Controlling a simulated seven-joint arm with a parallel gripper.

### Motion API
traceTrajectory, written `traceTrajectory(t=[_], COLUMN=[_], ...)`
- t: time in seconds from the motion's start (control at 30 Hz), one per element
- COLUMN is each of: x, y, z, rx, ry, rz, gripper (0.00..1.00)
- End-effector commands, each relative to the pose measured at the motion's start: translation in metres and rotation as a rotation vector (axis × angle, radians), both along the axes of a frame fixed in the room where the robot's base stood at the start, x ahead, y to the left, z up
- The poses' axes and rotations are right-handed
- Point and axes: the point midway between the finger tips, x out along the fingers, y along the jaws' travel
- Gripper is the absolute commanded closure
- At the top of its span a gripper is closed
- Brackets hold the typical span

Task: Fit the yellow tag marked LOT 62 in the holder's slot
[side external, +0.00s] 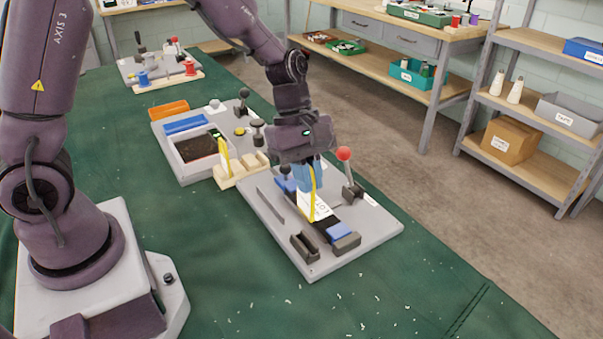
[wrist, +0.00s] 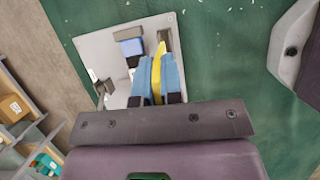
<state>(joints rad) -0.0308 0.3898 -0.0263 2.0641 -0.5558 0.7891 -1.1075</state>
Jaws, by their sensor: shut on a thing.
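My gripper (side external: 311,180) has blue fingers that are shut on a yellow tag (side external: 312,208), held roughly upright above the near grey board (side external: 352,238). The tag also shows between the fingers in the wrist view (wrist: 161,50). I cannot read its marking. A white printed card lies behind the tag. Whether the tag's lower end touches anything is not clear.
A red-knobbed lever (side external: 345,155) stands close to the right of my gripper. A blue and grey clamp (side external: 341,238) sits at the board's front. A wooden rack (side external: 240,170) holding another yellow tag (side external: 224,156) stands behind left.

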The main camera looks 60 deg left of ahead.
Motion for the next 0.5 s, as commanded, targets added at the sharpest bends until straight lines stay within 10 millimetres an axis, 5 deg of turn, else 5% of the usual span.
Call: traceTrajectory(t=[0.5], x=[-0.001], y=[0.000], z=[-0.037], rx=[0.000], ry=[0.004], rz=[0.044], gripper=[1.00])
